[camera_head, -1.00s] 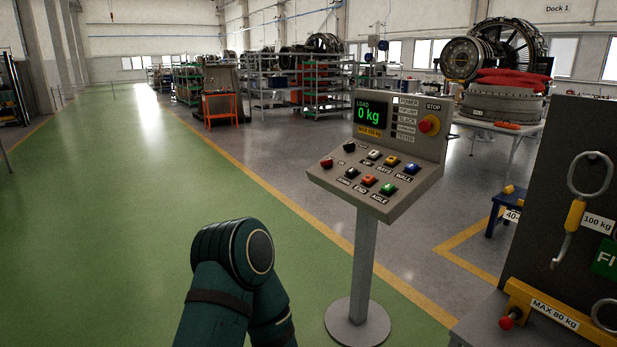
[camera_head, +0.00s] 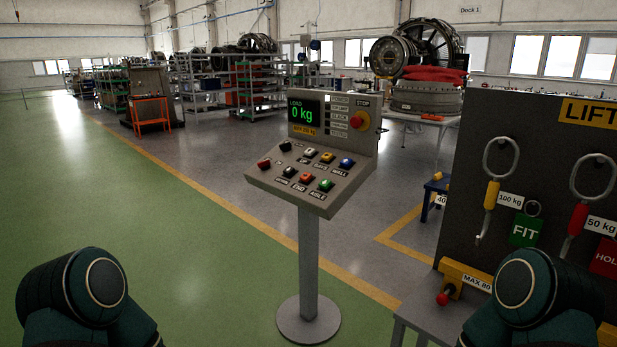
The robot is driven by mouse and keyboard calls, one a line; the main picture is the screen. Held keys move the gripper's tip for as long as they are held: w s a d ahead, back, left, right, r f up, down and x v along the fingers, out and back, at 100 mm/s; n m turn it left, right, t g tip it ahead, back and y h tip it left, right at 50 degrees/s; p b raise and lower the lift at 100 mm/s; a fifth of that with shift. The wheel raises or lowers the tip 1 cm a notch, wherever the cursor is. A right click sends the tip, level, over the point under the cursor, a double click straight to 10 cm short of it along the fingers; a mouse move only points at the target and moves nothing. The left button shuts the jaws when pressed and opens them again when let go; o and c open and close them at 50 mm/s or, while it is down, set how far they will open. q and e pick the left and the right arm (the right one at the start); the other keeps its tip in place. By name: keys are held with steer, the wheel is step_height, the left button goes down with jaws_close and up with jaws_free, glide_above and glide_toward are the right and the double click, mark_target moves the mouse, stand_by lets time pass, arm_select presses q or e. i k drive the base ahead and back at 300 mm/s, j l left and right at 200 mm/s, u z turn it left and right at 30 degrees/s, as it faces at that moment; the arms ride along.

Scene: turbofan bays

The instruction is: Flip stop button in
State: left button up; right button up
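The red stop button (camera_head: 357,120) sits on a yellow base at the upper right of the grey control panel, under a STOP label. The panel (camera_head: 334,184) stands on a post with a round foot, ahead of me near the middle of the view. Its display (camera_head: 305,112) reads LOAD 0 kg in green. Several coloured buttons sit on its sloped lower face. Parts of both my arms show at the bottom left and bottom right, well apart from the panel. Neither gripper is in view.
A dark lifting board (camera_head: 520,140) with hooks and FIT and HOLD tags stands at the right, with a grey table (camera_head: 405,312) below it. A blue stool (camera_head: 433,200) is behind the panel. Green floor at the left is clear.

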mark_target(356, 121)
steer(key=i+j, duration=0.25)
steer(key=i, duration=0.3)
steer(key=i+j+u, duration=0.1)
steer(key=i+j, duration=0.15)
steer(key=i, duration=0.3)
steer(key=i+j, duration=0.2)
steer(key=i, duration=0.35)
steer(key=i+j+u, duration=0.1)
steer(key=i, duration=0.45)
steer(key=j, duration=0.1)
